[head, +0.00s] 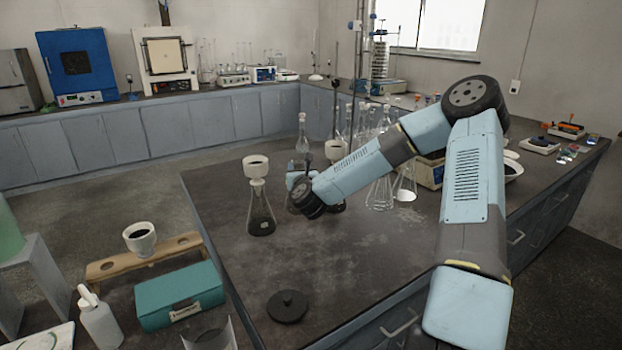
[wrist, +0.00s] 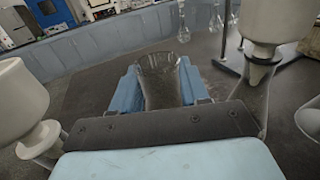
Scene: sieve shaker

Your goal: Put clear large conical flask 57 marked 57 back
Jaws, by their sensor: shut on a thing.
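My gripper (wrist: 161,88) is shut on a clear glass flask (wrist: 158,68), whose flared mouth and neck show between the two blue jaws in the wrist view. The lower part of this flask is hidden behind the gripper, and no 57 marking can be read. In the head view my gripper (head: 299,180) is low over the dark bench, between two white funnels. The held flask is mostly hidden there by the wrist. I cannot tell whether its base touches the bench.
A conical flask (head: 261,212) with a white funnel (head: 256,168) stands left of my gripper. Another white funnel (head: 335,151) is close on the right. Clear conical flasks (head: 380,192) stand further right. A black disc (head: 287,306) lies near the front. Bench between is clear.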

